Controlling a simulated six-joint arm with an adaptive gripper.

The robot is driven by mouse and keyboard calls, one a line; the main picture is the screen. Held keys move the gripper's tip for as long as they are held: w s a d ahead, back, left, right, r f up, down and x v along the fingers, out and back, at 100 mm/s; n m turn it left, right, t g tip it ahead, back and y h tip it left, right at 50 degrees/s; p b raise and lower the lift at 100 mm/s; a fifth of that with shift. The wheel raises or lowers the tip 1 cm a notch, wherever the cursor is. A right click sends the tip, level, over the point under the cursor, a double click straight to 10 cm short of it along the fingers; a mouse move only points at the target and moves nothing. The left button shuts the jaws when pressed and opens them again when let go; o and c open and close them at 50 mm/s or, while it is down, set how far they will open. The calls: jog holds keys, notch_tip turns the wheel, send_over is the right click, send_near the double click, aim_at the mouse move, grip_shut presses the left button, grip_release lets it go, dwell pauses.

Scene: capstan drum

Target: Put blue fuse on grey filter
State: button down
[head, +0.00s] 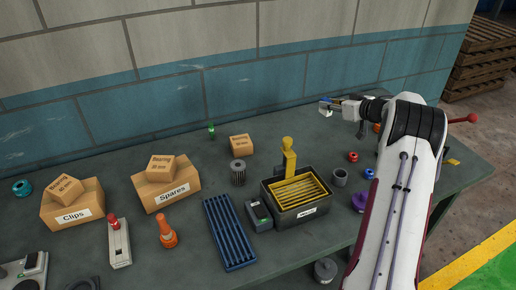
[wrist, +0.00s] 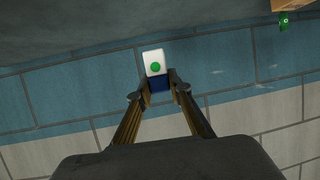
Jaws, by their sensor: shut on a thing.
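My gripper (wrist: 160,91) is shut on a small block with a white end, a green dot and a blue body, which looks like the blue fuse (wrist: 154,58). In the head view my gripper (head: 336,104) holds the fuse (head: 325,108) above the far right part of the bench, near the wall. A dark grey ribbed cylinder, which looks like the grey filter (head: 238,174), stands upright on the bench left of the black bin. My gripper is well to the right of it and higher. The filter does not show in the wrist view.
A black bin (head: 310,214) with a yellow grille and a yellow upright tool (head: 289,157) stands between. A small box (head: 241,144) and a green item (head: 211,130) are behind the filter. A blue grille (head: 230,233) lies in front. A grey cup (head: 340,177) is right of the bin.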

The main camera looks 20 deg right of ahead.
jog(key=w+a+r, duration=0.2)
jog(key=a+r, duration=0.4)
jog(key=a, duration=0.5)
jog(key=w+a+r, duration=0.2)
jog(key=a+r, duration=0.4)
jog(key=a, duration=0.5)
jog(key=s+a+f+m+h, duration=0.2)
jog(key=s+a+m+h, duration=0.1)
jog(key=s+a, duration=0.4)
jog(key=s+a+f+m+h, duration=0.2)
jog(key=s+a+m+h, duration=0.1)
jog(key=s+a, duration=0.4)
jog(key=shift+a+f+g+h, duration=0.25)
jog(key=shift+a+g+h, duration=0.2)
jog(key=shift+a, duration=0.75)
jog(key=shift+s, duration=0.1)
jog(key=shift+f, duration=3.15)
